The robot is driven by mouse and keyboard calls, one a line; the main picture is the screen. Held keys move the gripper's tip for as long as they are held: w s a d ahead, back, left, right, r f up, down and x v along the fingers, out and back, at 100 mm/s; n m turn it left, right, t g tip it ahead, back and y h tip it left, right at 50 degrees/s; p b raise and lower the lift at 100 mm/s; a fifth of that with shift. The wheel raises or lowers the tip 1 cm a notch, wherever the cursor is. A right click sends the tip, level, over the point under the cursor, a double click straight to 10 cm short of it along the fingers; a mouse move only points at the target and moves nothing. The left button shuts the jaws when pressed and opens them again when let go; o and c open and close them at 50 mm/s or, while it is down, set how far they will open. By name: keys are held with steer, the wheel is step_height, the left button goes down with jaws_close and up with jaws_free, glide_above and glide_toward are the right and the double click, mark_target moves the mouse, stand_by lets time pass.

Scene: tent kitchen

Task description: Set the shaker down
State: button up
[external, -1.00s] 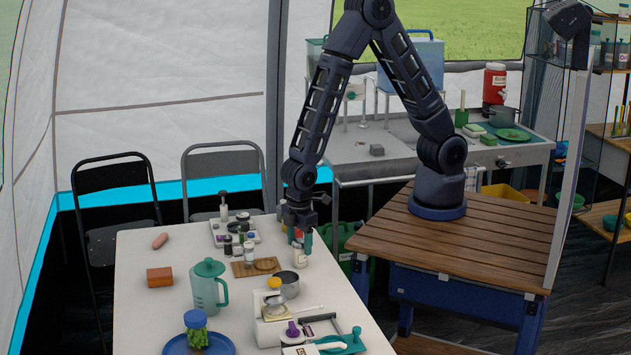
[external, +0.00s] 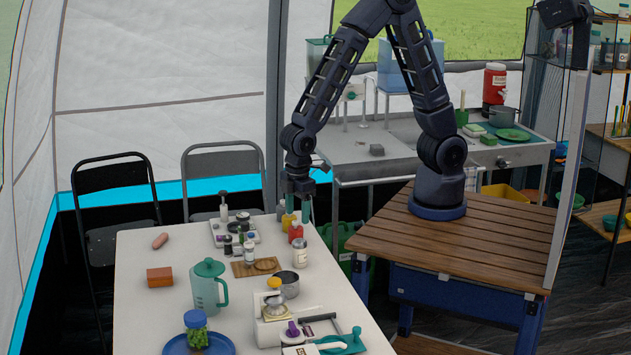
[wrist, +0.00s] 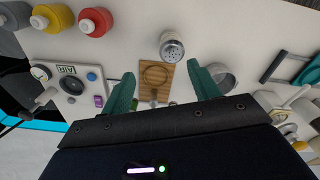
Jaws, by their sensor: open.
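The shaker (external: 300,253), a clear jar with a perforated metal lid, stands upright on the white table near its right edge. In the wrist view it stands beyond my fingertips (wrist: 172,46), beside the end of the wooden board. My gripper (external: 298,212) is open and empty, above and behind the shaker in the external view and apart from it. Its two teal fingers are spread wide in the wrist view (wrist: 162,82), with nothing held between them.
Red (external: 296,232) and yellow (external: 288,220) squeeze bottles stand close under my gripper. A metal pot (external: 287,287) and a wooden board (external: 243,269) lie near the shaker. A teal pitcher (external: 207,290) stands farther left. The table's left part (external: 145,305) has free room.

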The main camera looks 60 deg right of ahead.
steer(key=w+d+r+m+t, duration=0.1)
steer(key=w+d+r+m, duration=0.25)
steer(key=d+r, duration=0.65)
steer(key=w+d+r+m+t, duration=0.15)
steer(key=w+d+r, duration=0.25)
steer(key=d+r, duration=0.55)
steer(key=s+d+r+m, duration=0.2)
steer(key=s+d, duration=0.2)
steer(key=d, duration=0.4)
steer(key=s+d+r+m+t, duration=0.1)
steer(key=s+d+r+m, duration=0.2)
steer(key=d, duration=0.5)
steer(key=s+d+r+m+t, duration=0.1)
steer(key=s+d+r+m, duration=0.1)
steer(key=s+d, duration=0.3)
steer(key=d+m, duration=0.1)
steer(key=d, duration=0.1)
steer(key=shift+d+r, duration=0.3)
steer(key=shift+d, duration=0.1)
